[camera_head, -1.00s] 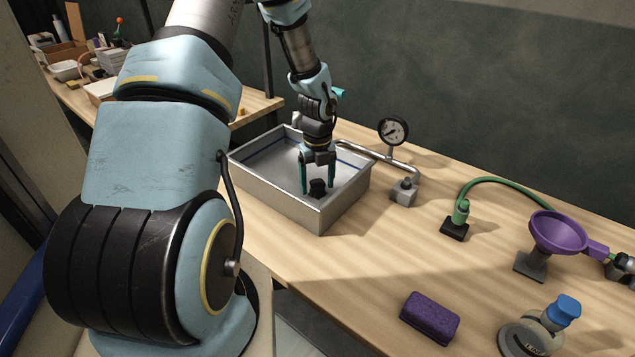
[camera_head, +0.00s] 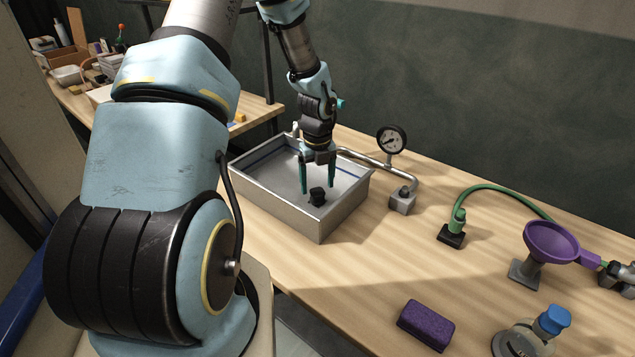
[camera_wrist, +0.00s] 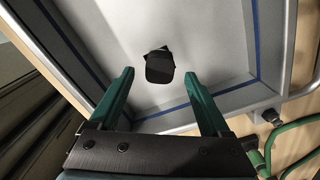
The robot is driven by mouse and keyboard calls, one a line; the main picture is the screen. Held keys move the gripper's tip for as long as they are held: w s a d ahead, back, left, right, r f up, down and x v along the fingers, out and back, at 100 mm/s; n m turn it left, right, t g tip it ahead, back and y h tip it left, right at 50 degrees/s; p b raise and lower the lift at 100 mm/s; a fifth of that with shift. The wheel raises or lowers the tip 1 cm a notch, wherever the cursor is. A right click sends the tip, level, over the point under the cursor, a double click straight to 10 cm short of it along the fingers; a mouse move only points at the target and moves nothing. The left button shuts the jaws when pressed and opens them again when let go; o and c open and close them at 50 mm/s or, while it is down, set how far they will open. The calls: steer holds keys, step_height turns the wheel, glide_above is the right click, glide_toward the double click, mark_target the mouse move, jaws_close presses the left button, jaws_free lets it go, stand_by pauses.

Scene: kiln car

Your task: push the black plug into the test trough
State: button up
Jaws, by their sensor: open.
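The test trough (camera_head: 268,200) is a grey metal open box with a blue line along its inner walls, on the wooden bench. The black plug (camera_head: 317,196) stands on the trough floor near its front right corner. It also shows in the wrist view (camera_wrist: 160,67), beyond my fingertips, with a dark edge showing behind it. My gripper (camera_head: 319,191) has its two green fingers apart, over the trough and around or just above the plug. In the wrist view my gripper (camera_wrist: 158,85) is open, and no contact with the plug shows. Whether the plug is seated cannot be told.
A pressure gauge (camera_head: 391,139) on a pipe stands right of the trough. Further right are a green hose (camera_head: 500,187), a purple funnel (camera_head: 551,243), a purple sponge (camera_head: 426,325) and a blue-capped bottle (camera_head: 553,319). The bench in front of the gauge is clear.

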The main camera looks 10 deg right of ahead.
steer(key=shift+r+p, duration=0.75)
steer(key=shift+r, duration=1.65)
step_height(320, 180, up, 10)
steer(key=b, duration=0.3)
steer(key=s+a+n+b, duration=0.1)
steer(key=s+a+n, duration=0.6)
steer(key=n, duration=0.9)
steer(key=s+a+n+t+b, duration=0.1)
steer(key=s+a+n, duration=0.6)
steer(key=n, duration=0.9)
steer(key=shift+a+r+t+b, duration=0.3)
steer(key=shift+a, duration=0.9)
